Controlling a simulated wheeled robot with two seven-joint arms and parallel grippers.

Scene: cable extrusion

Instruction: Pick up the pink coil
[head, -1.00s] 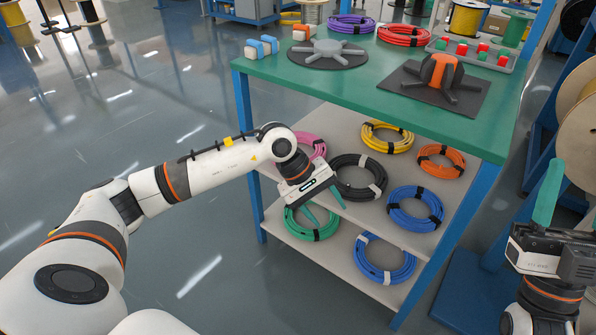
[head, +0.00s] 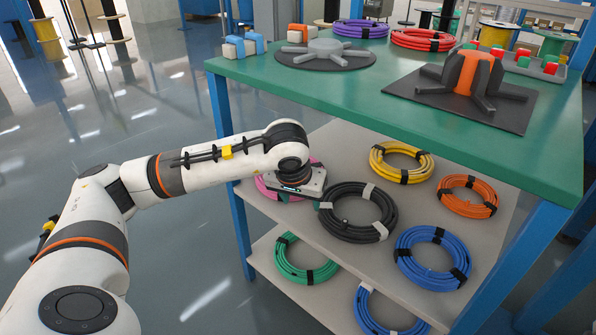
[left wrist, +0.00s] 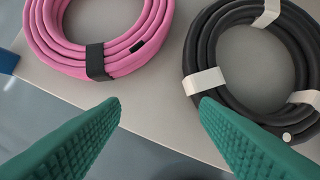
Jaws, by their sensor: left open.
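The pink coil (head: 268,187) lies on the grey middle shelf, mostly hidden behind my left wrist in the head view. In the left wrist view the pink coil (left wrist: 90,62), bound with black tape, lies flat at the upper left. My left gripper (left wrist: 160,105) is open and empty, its two green fingers apart. The fingertips point at the shelf edge, between the pink coil and the black coil (left wrist: 233,103). In the head view my left gripper's body (head: 300,185) is over the shelf's front left part; its fingers are mostly hidden. My right gripper is out of view.
The black coil (head: 352,230) lies just right of my left gripper. Yellow (head: 400,175), orange (head: 467,196) and blue (head: 420,265) coils share the shelf (head: 340,140). The green tabletop (head: 330,95) overhangs it. A blue leg (head: 241,225) stands left of the pink coil.

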